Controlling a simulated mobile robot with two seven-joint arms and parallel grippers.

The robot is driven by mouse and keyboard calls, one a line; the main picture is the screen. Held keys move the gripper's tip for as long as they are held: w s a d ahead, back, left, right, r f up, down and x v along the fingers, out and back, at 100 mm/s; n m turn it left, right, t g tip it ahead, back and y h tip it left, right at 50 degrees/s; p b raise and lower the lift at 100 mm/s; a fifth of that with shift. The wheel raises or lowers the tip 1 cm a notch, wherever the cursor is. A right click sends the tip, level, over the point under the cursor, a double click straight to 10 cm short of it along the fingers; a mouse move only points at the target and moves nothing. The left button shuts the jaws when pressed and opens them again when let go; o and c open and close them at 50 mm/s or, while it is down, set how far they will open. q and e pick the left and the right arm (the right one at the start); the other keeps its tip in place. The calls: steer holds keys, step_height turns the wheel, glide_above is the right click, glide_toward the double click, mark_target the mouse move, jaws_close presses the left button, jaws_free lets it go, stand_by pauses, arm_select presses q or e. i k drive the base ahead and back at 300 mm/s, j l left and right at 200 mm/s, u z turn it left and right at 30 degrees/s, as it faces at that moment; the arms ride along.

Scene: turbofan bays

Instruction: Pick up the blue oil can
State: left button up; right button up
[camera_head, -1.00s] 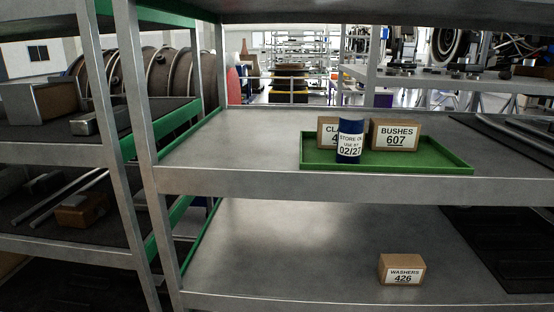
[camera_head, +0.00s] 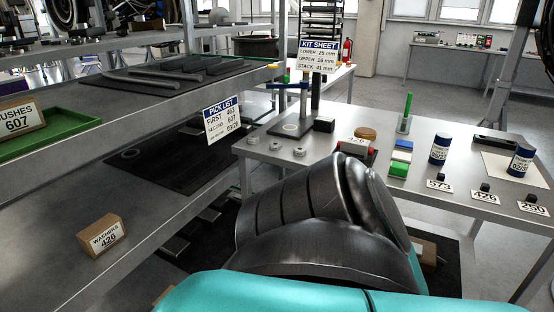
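Two blue cans with white labels stand upright on the grey table at the right. One blue can (camera_head: 440,149) stands left of the other blue can (camera_head: 520,160). Their label print is too small to read surely. From this view I cannot tell which is the oil can of the task. Neither of my grippers is in view. A dark and teal part of my own arm fills the lower middle and hides part of the table's front.
The grey table (camera_head: 470,205) holds number cards, colored blocks (camera_head: 400,158) and a pick-up stand (camera_head: 290,125). A shelf at left holds a green tray (camera_head: 50,137), a BUSHES 607 box (camera_head: 18,117) and, lower, a WASHERS 426 box (camera_head: 101,236). A PICK LIST sign (camera_head: 222,119) hangs at the shelf edge.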

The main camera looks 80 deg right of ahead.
mark_target(442, 141)
steer(key=k+j+z, duration=0.1)
steer(key=z, duration=0.35)
steer(key=k+j+z, duration=0.1)
steer(key=z, duration=2.55)
steer(key=l+z, duration=0.15)
steer(key=l, duration=0.3)
steer(key=i+l+z, duration=0.15)
steer(key=l, duration=0.25)
steer(key=i+l+z, duration=0.2)
steer(key=l, duration=0.2)
steer(key=k, duration=0.1)
